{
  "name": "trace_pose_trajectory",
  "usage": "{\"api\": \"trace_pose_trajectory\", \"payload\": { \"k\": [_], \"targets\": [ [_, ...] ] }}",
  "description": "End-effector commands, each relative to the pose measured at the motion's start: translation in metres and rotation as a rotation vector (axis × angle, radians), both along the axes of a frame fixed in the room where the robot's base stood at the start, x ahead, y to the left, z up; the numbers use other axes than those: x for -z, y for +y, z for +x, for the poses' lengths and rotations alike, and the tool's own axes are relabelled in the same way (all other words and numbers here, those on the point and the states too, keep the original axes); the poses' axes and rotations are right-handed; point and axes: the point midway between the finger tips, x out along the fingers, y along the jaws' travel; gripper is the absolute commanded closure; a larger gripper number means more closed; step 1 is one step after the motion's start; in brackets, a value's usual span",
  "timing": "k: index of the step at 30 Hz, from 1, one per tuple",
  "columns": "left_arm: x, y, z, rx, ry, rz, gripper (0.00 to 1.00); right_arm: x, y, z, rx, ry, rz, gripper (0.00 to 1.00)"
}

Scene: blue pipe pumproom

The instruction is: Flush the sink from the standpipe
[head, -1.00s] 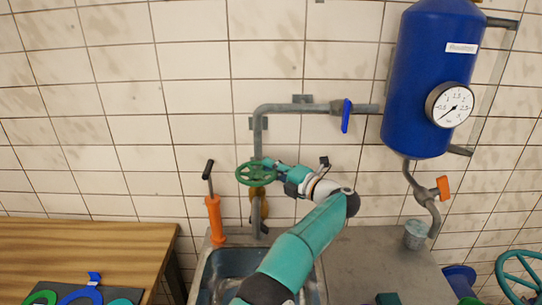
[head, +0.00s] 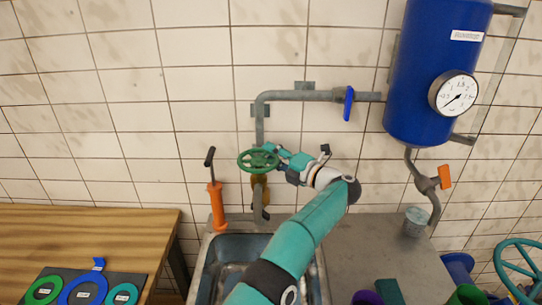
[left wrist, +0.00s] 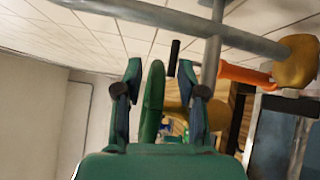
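The standpipe (head: 259,120) is a grey pipe on the tiled wall that bends down towards the sink (head: 207,275). A green handwheel (head: 246,162) sits on its brass valve body (head: 259,190). My left gripper (head: 276,155) is at the right side of this wheel. In the left wrist view, the wheel's rim (left wrist: 153,100) stands edge-on between my two spread fingers, with gaps beside it. The brass body (left wrist: 298,62) is at the right there. My left arm covers part of the sink. My right gripper is not in view.
A blue-handled valve (head: 348,103) leads to the blue tank (head: 430,75) with a gauge (head: 454,93). An orange-handled valve (head: 445,176) hangs below, over a metal cup (head: 416,222). An orange hand pump (head: 217,205) stands left of the standpipe. A wooden table (head: 80,235) is at left.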

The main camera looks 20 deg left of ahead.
Motion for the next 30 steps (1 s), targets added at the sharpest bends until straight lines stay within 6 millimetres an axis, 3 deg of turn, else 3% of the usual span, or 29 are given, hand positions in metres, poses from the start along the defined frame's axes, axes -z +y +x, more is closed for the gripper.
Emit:
{"api": "trace_pose_trajectory", "payload": {
  "k": [16,30],
  "targets": [
    [0.001,-0.061,-0.03,0.001,0.001,0.0,0.6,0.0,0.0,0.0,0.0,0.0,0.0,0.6],
    [0.002,-0.067,-0.033,-0.001,0.001,0.0,0.62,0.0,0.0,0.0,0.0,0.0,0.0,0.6]
  ]
}}
